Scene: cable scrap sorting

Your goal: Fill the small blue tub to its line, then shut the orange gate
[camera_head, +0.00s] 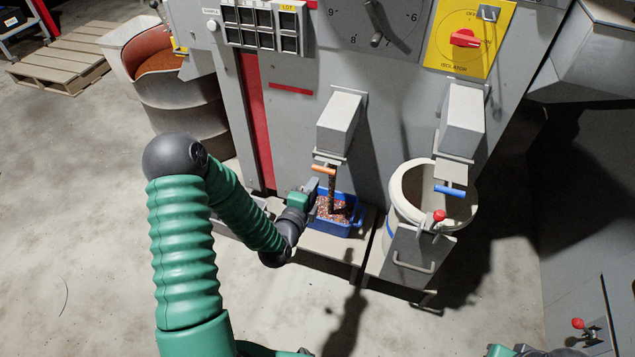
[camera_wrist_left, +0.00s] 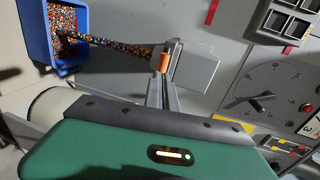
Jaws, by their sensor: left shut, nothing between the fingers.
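The small blue tub (camera_head: 352,229) stands on a low shelf under the left chute, with multicoloured granules inside. A stream of granules (camera_head: 332,192) falls from the chute into it; the stream also shows in the left wrist view (camera_wrist_left: 122,47), running to the tub (camera_wrist_left: 37,42). I cannot make out the tub's line. The orange gate handle (camera_head: 323,169) is at the chute mouth. My left gripper (camera_head: 313,186) is shut and empty, just below the handle. In the left wrist view its fingers (camera_wrist_left: 164,80) point at the orange handle (camera_wrist_left: 164,62); I cannot tell whether they touch.
A blue-handled gate (camera_head: 450,190) is on the right chute, above a large pale bucket (camera_head: 400,198). The grey machine panel with its dial (camera_head: 372,25) and yellow isolator (camera_head: 468,38) rises close behind. A drum (camera_head: 180,105) and pallet (camera_head: 62,62) stand left. Open floor lies in front.

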